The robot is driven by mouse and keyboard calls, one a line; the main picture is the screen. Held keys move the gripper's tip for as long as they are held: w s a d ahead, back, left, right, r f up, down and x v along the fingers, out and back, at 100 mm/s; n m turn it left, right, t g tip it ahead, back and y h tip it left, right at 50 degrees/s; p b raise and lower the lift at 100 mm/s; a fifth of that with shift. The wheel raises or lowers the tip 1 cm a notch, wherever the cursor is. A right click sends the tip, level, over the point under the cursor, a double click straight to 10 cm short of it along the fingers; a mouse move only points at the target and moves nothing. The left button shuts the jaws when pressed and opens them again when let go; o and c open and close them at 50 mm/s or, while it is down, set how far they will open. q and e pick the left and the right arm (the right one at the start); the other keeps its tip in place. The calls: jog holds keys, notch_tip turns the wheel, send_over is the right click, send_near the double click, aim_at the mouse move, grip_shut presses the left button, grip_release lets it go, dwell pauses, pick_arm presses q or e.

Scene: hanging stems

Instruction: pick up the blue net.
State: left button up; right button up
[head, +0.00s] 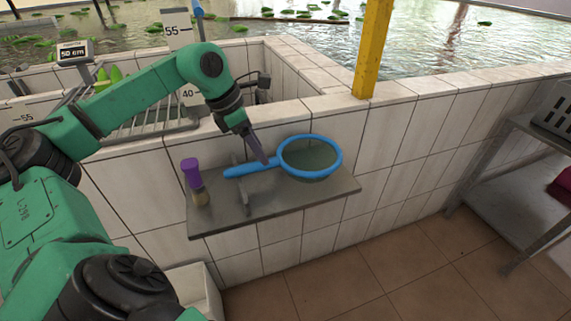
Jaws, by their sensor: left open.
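The blue net (336,148) has a round blue rim, dark mesh and a straight blue handle. It rests on a grey wall shelf (290,205), with its handle pointing left. My left gripper (259,158) reaches down from the upper left, with its fingertips at or just above the handle near the rim. It is open, and nothing shows held in it. I cannot tell whether the fingers touch the handle. My right gripper is not in view.
A purple-handled brush (192,175) stands at the shelf's left end. A grey upright bracket (241,185) is close to the net handle. Behind is a tiled pool wall (405,125) with a yellow post (373,50). A metal table (515,165) stands at right.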

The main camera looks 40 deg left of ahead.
aim_at(270, 166)
pick_arm(q)
jog(key=x, duration=0.3)
jog(key=p+x, duration=0.1)
jog(key=x, duration=0.3)
jog(key=shift+w+a+f, duration=0.1)
jog(key=shift+w+a, duration=0.1)
jog(key=shift+w, duration=0.05)
jog(key=shift+w+f, duration=0.2)
jog(key=shift+f, duration=0.2)
jog(key=shift+s+r, duration=0.1)
jog(key=c, duration=1)
grip_shut()
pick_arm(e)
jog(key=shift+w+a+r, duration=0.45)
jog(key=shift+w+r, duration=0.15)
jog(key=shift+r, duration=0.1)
